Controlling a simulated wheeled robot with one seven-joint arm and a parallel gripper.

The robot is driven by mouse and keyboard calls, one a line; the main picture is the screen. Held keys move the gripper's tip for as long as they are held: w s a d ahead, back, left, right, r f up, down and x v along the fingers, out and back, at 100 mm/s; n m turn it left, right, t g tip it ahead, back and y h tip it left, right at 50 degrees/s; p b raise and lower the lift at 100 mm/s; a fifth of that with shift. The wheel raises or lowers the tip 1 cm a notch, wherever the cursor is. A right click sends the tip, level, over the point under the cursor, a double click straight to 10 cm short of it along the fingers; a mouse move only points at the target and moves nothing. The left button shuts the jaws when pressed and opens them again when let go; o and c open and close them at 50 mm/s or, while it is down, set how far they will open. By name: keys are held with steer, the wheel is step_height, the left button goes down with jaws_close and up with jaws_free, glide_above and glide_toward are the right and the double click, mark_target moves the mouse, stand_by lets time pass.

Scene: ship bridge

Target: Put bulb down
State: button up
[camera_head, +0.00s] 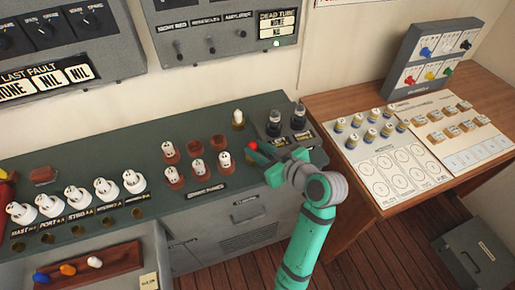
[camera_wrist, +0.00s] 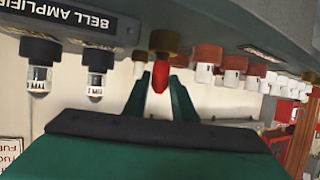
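A small red bulb (camera_wrist: 160,76) shows in the wrist view, its base at a brown-gold collar (camera_wrist: 163,41) on the grey-green console. In the head view the red bulb (camera_head: 253,146) is at the tip of my gripper (camera_head: 262,150), near the console's right end. In the wrist view my gripper's two green fingers (camera_wrist: 160,92) stand on either side of the bulb, with narrow gaps between them and it. My gripper looks open. In the head view, my gripper and arm partly hide the console around the bulb.
A pale bulb (camera_head: 238,118) stands behind the red one. Two dark-based glass tubes (camera_head: 299,115) stand close on the right. Several white fuses in red holders (camera_head: 196,166) are at left. A wooden desk (camera_head: 335,103) holds charts and small parts.

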steer(key=shift+o, duration=1.1)
steer(key=shift+s+d+r, duration=0.1)
steer(key=shift+d, duration=0.05)
steer(key=v, duration=1.1)
steer(key=shift+s+d+r, duration=0.15)
steer(key=shift+s+d, duration=0.05)
steer(key=shift+s, duration=0.1)
